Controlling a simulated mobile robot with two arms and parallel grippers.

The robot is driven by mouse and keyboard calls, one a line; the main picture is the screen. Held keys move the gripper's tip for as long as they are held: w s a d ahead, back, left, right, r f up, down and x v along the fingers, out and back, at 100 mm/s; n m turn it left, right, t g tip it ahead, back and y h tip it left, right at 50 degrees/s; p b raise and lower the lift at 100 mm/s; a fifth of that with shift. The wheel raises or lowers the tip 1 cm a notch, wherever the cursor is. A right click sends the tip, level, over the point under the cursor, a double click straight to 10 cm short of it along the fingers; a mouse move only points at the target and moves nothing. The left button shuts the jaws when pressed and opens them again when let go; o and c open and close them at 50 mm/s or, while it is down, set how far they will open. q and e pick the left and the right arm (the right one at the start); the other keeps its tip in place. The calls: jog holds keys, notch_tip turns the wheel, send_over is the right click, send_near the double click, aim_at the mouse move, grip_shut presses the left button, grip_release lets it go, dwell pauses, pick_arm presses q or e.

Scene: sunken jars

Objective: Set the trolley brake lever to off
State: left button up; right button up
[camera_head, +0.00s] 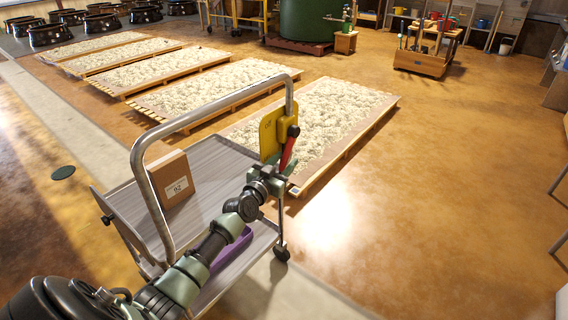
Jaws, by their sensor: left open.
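The trolley (205,165) stands in the lower left, with a bent grey tube handle and two grey shelves. A yellow plate (268,135) is fixed near the right end of its handle; small writing on it is too small to read surely. The red brake lever (288,154) is in front of the plate, slanting downward from a black part at its upper end. My left gripper (279,173) is open at the lower end of the red lever. I cannot tell whether the lever is between its fingers or touching them. My right gripper is not in view.
A brown box (170,179) stands on the trolley's top shelf, and a purple item (232,247) lies on the lower shelf, partly behind my arm. Low wooden beds (345,105) of pale material lie beyond. The floor on the right (440,200) is clear.

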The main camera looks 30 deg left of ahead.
pick_arm(q)
grip_shut()
dwell(1.4)
